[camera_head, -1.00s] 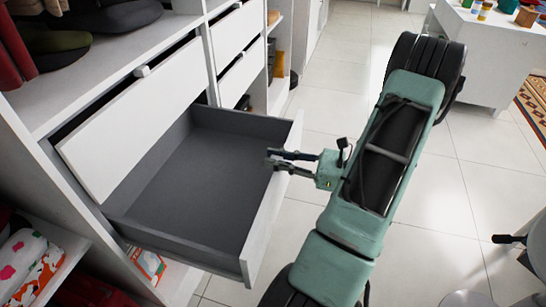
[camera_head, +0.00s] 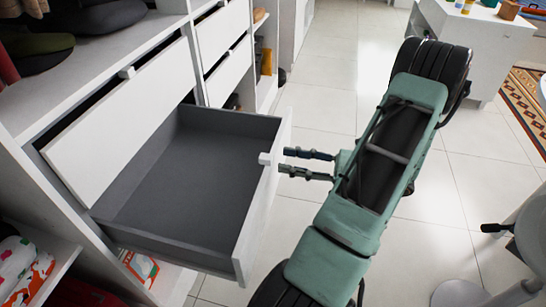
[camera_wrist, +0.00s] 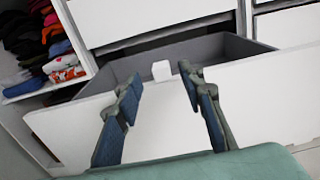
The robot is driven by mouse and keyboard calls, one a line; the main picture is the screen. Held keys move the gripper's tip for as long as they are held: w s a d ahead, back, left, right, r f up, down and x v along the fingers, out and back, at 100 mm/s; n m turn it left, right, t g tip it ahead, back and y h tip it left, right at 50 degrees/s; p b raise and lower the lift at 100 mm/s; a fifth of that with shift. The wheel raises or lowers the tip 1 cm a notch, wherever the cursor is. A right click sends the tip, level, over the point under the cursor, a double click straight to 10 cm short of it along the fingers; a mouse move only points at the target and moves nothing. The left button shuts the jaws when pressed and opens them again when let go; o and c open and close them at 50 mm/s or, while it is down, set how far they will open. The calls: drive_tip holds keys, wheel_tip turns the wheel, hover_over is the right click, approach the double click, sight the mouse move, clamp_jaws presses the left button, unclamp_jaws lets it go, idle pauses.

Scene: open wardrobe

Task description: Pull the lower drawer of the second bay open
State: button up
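The lower drawer (camera_head: 259,213) is pulled well out, with its empty dark grey inside showing. Its white front with a small white knob (camera_head: 265,159) faces right in the head view. The knob also shows in the wrist view (camera_wrist: 161,70), centred between the fingertips. My gripper (camera_head: 284,160) is open, its two fingers apart on either side of the knob's line. The fingertips are just outside the drawer front, and the gap to the knob looks small. The shut upper drawer (camera_head: 125,125) is directly above.
Folded clothes (camera_head: 22,268) lie on a low shelf at left. The tiled floor (camera_head: 318,100) beyond my arm is clear. A white table (camera_head: 465,50) and a stool-like object (camera_head: 470,292) stand to the right.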

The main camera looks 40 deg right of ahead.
drive_tip(key=v, duration=0.5)
idle(0.5)
